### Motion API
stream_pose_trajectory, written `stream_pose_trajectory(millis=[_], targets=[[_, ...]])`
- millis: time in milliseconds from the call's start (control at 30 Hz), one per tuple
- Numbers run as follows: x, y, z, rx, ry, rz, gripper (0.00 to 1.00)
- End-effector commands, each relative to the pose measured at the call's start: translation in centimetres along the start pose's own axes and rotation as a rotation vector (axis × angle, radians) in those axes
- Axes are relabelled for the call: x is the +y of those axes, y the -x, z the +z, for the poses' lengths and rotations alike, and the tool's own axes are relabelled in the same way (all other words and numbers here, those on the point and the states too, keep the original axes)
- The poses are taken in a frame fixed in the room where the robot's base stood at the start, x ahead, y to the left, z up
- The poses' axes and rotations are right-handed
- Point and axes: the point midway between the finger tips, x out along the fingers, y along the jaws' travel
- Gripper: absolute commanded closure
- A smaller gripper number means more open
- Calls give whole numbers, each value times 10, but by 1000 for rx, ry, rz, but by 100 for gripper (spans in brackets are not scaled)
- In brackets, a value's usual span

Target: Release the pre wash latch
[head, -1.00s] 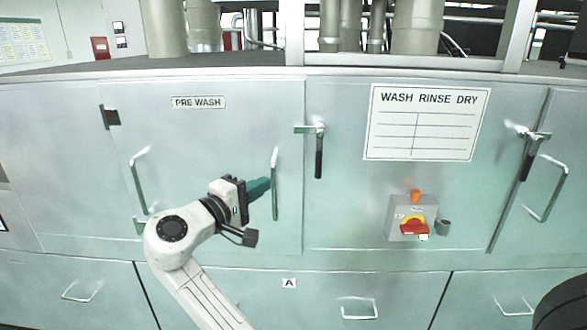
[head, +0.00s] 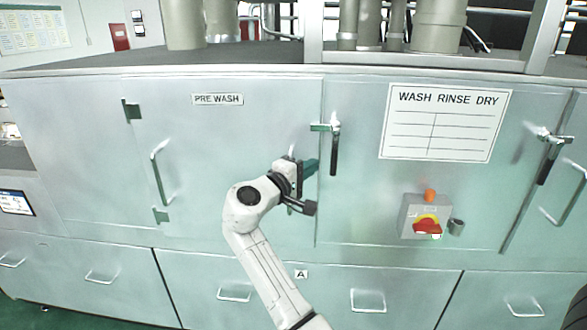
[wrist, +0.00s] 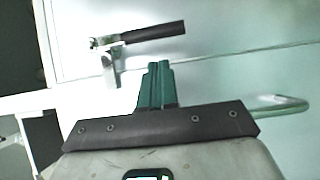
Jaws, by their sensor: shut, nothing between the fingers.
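The pre wash latch (head: 334,143) is a metal bracket with a black handle hanging down, at the right edge of the PRE WASH door (head: 240,130). It also shows in the wrist view (wrist: 150,34), lying across the upper left. My gripper (head: 312,168), with green fingers, is shut and empty. In the head view its tips are just left of the lower part of the black handle. In the wrist view the fingertips (wrist: 158,66) point toward the latch bracket, with a gap between. My gripper and wrist hide most of the door's right-hand pull handle.
A grey switch box (head: 425,216) with a red and yellow rotary switch and an orange button is to the lower right. A WASH RINSE DRY sign (head: 445,122) is right of the latch. A pull handle (head: 161,172) stands out on the left. Drawer handles line the bottom.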

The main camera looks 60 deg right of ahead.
Motion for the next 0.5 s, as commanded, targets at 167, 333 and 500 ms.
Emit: stream_pose_trajectory(millis=[167,333,500], targets=[[2,-13,14,0,1,1,100],[0,-18,19,0,1,1,100],[0,-18,19,1,0,1,100]])
